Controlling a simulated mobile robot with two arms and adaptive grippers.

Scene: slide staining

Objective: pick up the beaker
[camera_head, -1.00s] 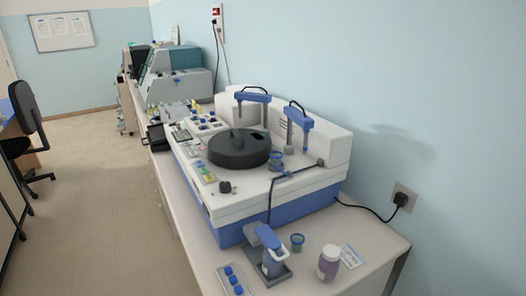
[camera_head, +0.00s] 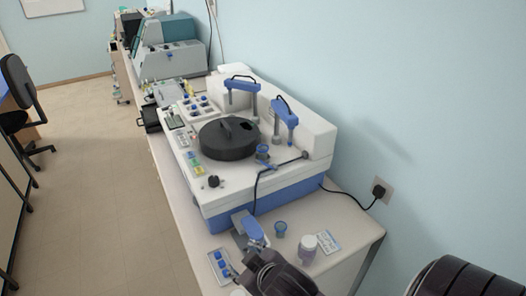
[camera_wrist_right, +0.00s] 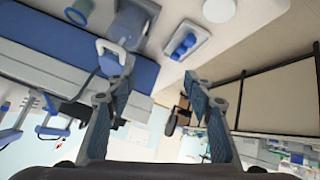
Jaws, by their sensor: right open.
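No object is plainly a beaker at this size. A small blue-green cup (camera_head: 280,228) stands on the near bench, and it seems to show at the top of the right wrist view (camera_wrist_right: 78,11). A white jar with a purplish body (camera_head: 308,250) stands to its right. A blue-and-grey stand (camera_head: 247,228) is left of the cup. My right gripper (camera_head: 252,261) is in front of the stand, partly covering the bench. In the right wrist view my right gripper (camera_wrist_right: 150,72) is open, with nothing between its fingers. My left gripper is not in view.
A white staining machine (camera_head: 315,135) with a dark round carousel (camera_head: 228,139) fills the bench behind. A tray with blue-capped items (camera_head: 220,266) lies left of my gripper. A card (camera_head: 328,241) lies right. A socket and cable (camera_head: 380,189) are on the wall.

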